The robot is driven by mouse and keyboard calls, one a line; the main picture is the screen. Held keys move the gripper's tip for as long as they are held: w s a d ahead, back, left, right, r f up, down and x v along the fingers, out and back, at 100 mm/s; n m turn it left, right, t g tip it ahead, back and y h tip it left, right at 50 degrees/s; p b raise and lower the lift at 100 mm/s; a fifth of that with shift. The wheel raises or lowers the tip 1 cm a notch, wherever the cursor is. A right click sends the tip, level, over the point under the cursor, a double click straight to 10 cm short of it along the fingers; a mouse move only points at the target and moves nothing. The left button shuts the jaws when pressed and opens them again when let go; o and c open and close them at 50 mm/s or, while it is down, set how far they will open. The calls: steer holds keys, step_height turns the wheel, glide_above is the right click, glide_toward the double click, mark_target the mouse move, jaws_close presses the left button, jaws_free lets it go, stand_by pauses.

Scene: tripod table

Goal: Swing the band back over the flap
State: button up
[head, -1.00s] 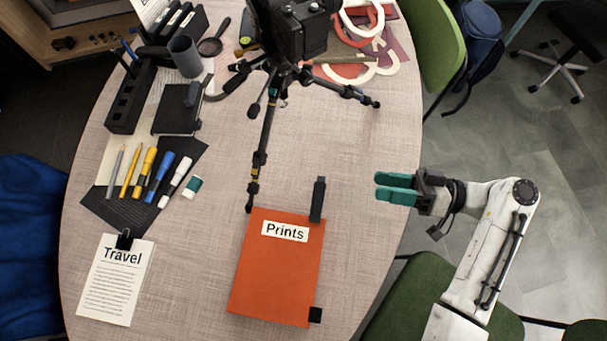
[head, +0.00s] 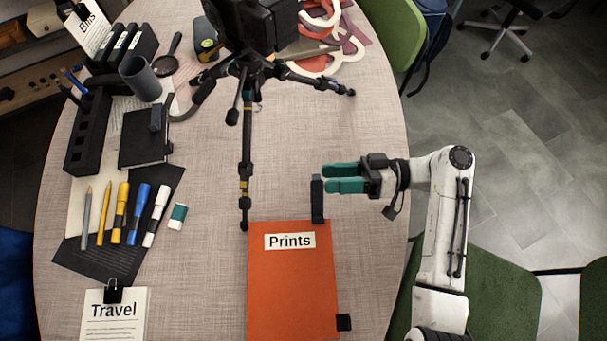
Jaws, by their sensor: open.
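The orange folder labelled "Prints" (head: 290,290) lies on the table with its flap closed. A dark band (head: 317,200) sits at its top right corner and points away past the folder's top edge, clear of most of the flap. My gripper (head: 328,178) has teal fingers pointing left, open and empty. Its fingertips are just right of the band's far end in the picture. Whether they touch it or hover above it, I cannot tell.
A black tripod (head: 245,150) stands left of the band, one leg ending near the folder's top left corner. Pens and markers (head: 120,212), a black notebook (head: 140,150) and the "Travel" sheet (head: 113,318) lie left.

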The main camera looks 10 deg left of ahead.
steer(key=p+x, duration=0.1)
steer(key=x, duration=0.5)
steer(key=shift+a, duration=0.25)
steer(key=shift+c, duration=0.4)
steer(key=c, duration=0.6)
steer(key=shift+c, duration=0.2)
